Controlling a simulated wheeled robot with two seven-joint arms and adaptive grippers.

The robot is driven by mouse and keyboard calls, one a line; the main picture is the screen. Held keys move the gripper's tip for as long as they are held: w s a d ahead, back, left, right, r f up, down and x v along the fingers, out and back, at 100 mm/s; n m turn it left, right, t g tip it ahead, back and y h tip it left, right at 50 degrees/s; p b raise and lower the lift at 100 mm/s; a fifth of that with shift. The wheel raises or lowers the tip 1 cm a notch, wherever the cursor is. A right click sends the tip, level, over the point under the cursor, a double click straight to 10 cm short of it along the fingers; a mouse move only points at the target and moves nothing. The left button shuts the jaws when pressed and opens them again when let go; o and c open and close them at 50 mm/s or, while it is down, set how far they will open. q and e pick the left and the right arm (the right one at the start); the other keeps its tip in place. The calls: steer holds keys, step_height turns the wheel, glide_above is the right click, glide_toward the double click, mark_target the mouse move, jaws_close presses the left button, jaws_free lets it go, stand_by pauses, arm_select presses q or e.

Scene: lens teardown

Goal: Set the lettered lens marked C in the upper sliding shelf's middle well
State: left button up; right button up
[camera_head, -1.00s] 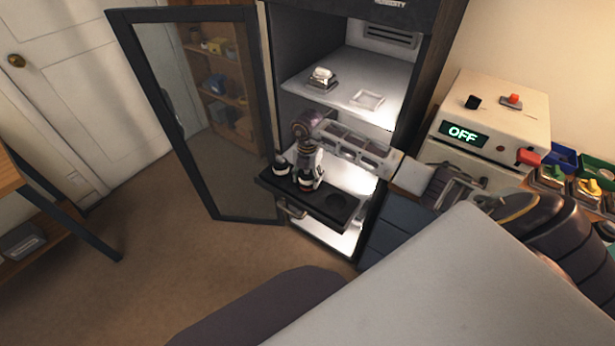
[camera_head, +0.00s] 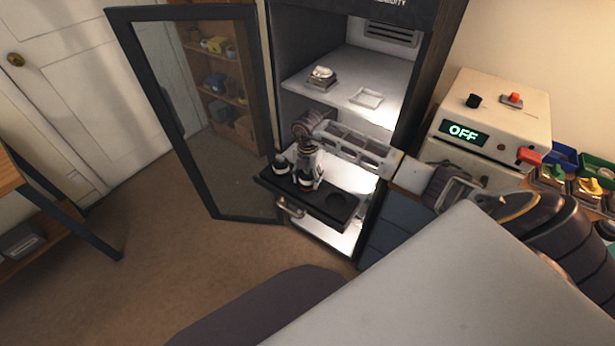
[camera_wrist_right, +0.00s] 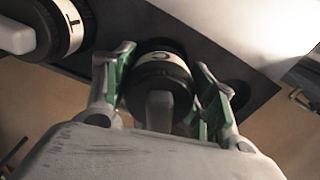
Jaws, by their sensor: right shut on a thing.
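The upper sliding shelf (camera_head: 268,185) is a black tray pulled out of the open cabinet. My right gripper (camera_head: 308,177) reaches down over its middle. In the right wrist view, the gripper (camera_wrist_right: 162,92) is shut on a dark round lens (camera_wrist_right: 160,80) with a pale band; its letter looks like a C, partly hidden. The held lens is at the middle well; I cannot tell whether it is fully seated. Another lens with a white band (camera_wrist_right: 65,25) stands in the left well, also visible in the head view (camera_head: 281,166). The right well (camera_head: 339,201) is empty. My left gripper is not in view.
The cabinet's glass door (camera_head: 205,130) stands open at the left. A pale upper shelf (camera_head: 335,85) holds a small item (camera_head: 321,76) and a white square dish (camera_head: 366,97). A machine reading OFF (camera_head: 490,120) and small coloured bins (camera_head: 560,158) stand at the right.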

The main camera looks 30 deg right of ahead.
steer(key=shift+f+b, duration=0.5)
steer(key=shift+f, duration=0.4)
stand_by(0.4)
steer(key=o, duration=1.1)
steer(key=o, duration=0.3)
steer(key=shift+f, duration=0.1)
